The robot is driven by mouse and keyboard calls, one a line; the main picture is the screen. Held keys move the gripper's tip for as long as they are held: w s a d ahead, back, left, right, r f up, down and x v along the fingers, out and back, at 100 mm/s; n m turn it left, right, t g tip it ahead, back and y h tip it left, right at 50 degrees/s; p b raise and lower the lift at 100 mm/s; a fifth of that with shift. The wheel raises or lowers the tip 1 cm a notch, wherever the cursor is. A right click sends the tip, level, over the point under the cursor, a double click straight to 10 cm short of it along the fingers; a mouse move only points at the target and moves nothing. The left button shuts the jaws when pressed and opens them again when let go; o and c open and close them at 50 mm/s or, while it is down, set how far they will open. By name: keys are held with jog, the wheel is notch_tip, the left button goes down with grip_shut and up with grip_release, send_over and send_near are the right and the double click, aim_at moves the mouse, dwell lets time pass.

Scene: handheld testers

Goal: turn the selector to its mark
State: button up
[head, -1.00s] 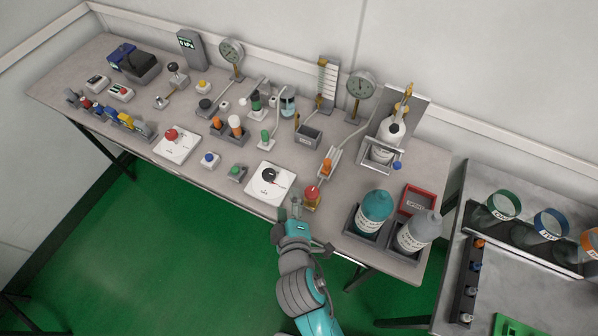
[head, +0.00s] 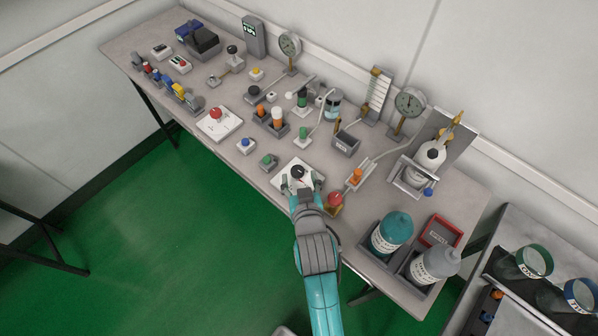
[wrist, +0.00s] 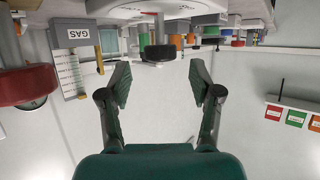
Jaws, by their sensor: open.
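The selector is a black round knob (head: 298,171) on a white plate (head: 284,167) near the bench's front edge. My gripper (head: 301,184) is at the front of this plate, open, with one finger to each side. In the wrist view the knob (wrist: 160,51) stands ahead of the gap between my open fingers (wrist: 159,82), at the top middle. The fingers look apart from it and nothing is between them. The plate's mark is too small to read, and my gripper hides the plate's front part.
A red-topped button (head: 335,199) stands just right of my gripper; it looms at the wrist view's left (wrist: 26,85). A small green button (head: 268,160) is to the left. Bottles (head: 391,233) stand in bins at right. Gauges and fittings fill the bench behind.

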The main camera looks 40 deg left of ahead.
aim_at(298, 172)
jog(key=shift+x, duration=1.55)
jog(key=c, duration=1.1)
jog(key=shift+c, duration=0.2)
